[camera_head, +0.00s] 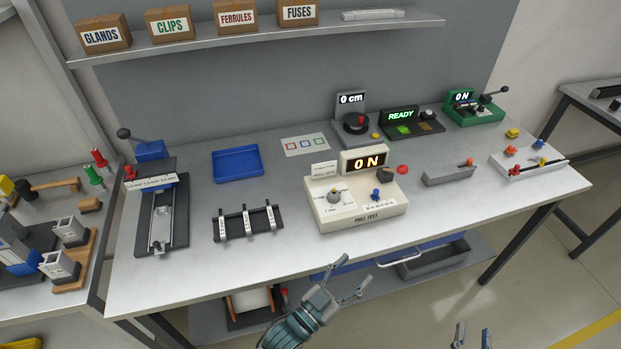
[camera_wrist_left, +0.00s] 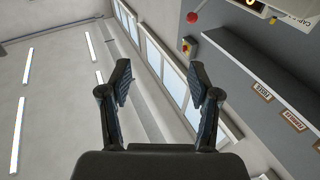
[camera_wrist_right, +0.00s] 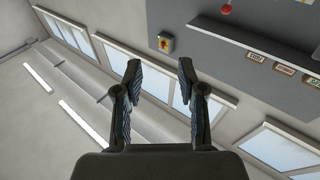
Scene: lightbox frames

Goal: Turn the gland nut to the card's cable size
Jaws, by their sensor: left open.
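No part reads clearly as the gland nut. A cream PULL TEST box (camera_head: 362,218) stands mid-table with a display showing 0 N. On its face are a round grey knob (camera_head: 334,196) with printing around it and a small blue knob (camera_head: 375,194). A small white card (camera_head: 324,169) stands at its back left; its text is too small to read. My left gripper (camera_head: 353,275) is open and empty in front of the table edge; its open fingers show in the left wrist view (camera_wrist_left: 160,82). My right gripper (camera_head: 472,337) is open and empty at the bottom edge, also in the right wrist view (camera_wrist_right: 160,80).
A black fixture with a lever (camera_head: 162,215), a clip rack (camera_head: 248,222) and a blue tray (camera_head: 238,162) lie left. A 0 cm gauge (camera_head: 352,118), READY unit (camera_head: 412,122) and green tester (camera_head: 474,108) stand behind. A grey block (camera_head: 448,175) lies right. The table's front strip is clear.

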